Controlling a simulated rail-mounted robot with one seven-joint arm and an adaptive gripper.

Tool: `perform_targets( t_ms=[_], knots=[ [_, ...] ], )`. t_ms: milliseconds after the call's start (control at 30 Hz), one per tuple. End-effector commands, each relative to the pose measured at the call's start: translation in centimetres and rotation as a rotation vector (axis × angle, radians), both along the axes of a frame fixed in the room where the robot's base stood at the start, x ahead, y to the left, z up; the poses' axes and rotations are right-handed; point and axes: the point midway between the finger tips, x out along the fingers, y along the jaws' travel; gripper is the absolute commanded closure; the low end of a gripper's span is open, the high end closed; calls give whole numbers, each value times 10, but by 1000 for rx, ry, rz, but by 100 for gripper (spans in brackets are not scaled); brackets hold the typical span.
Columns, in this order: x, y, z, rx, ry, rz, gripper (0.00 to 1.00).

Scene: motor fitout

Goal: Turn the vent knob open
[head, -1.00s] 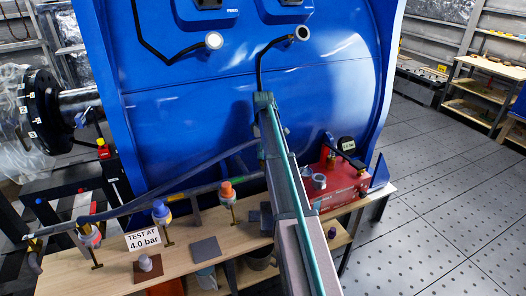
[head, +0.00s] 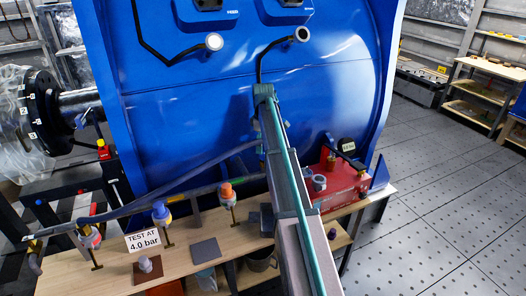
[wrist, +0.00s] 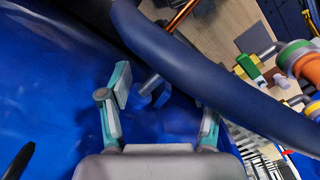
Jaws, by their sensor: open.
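In the wrist view my gripper (wrist: 166,100) is open, with its two teal-and-grey fingers spread wide. A small blue knob-like part with a grey stem (wrist: 152,88) shows between and beyond the fingertips, nearer the left finger; I cannot tell for sure that it is the vent knob. No contact with the fingers is visible. A thick dark blue hose (wrist: 200,65) crosses in front of the right finger's side. In the head view my arm hides most of the gripper, in front of the big blue motor housing (head: 190,110).
A red pump unit (head: 345,185) with a dark gauge stands right of my arm on the wooden bench (head: 115,270). Fittings with an orange cap (head: 227,190) and a blue cap (head: 160,211) stand to the left, near a "TEST AT 4.0 bar" sign (head: 143,240). Open floor lies right.

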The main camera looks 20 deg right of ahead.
Motion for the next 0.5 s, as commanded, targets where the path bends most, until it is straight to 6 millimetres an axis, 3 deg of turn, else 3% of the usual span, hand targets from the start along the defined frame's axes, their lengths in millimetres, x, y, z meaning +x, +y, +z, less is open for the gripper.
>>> perform_targets(
  t_ms=[200,500],
  knots=[
    [1,0,45,-1,-2,0,36],
    [1,0,82,0,0,0,36]
  ],
)
